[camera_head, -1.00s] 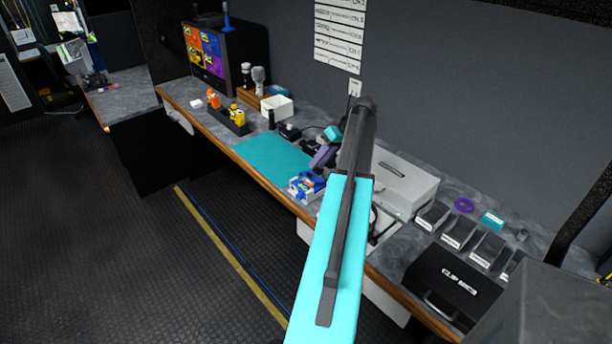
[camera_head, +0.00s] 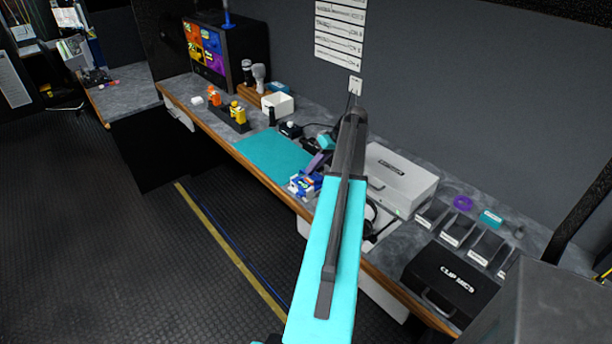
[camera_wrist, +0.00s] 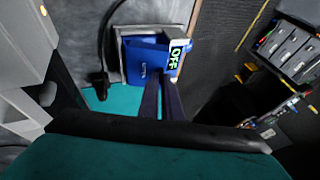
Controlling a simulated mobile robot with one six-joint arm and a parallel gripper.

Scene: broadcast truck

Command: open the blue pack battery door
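The blue pack (camera_head: 302,186) stands at the front edge of the teal mat in the head view, with white parts around it. In the wrist view the blue pack (camera_wrist: 146,62) fills the upper middle, in a pale frame, with a green-and-black OFF label (camera_wrist: 178,60) at its right. I cannot tell whether its battery door is ajar. My gripper (camera_wrist: 160,80) has two dark purple fingers close together, pointing at the pack's lower front. They overlap it in the picture, and contact is unclear. Nothing shows held between them. In the head view my arm partly hides the gripper (camera_head: 318,162).
The teal mat (camera_head: 265,152) has bare room left of the pack. Orange and yellow packs (camera_head: 238,114) stand in a dark holder farther left. A white case (camera_head: 398,182) and a black clip mics case (camera_head: 455,280) lie right of my arm. A cable (camera_wrist: 104,40) hangs beside the pack.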

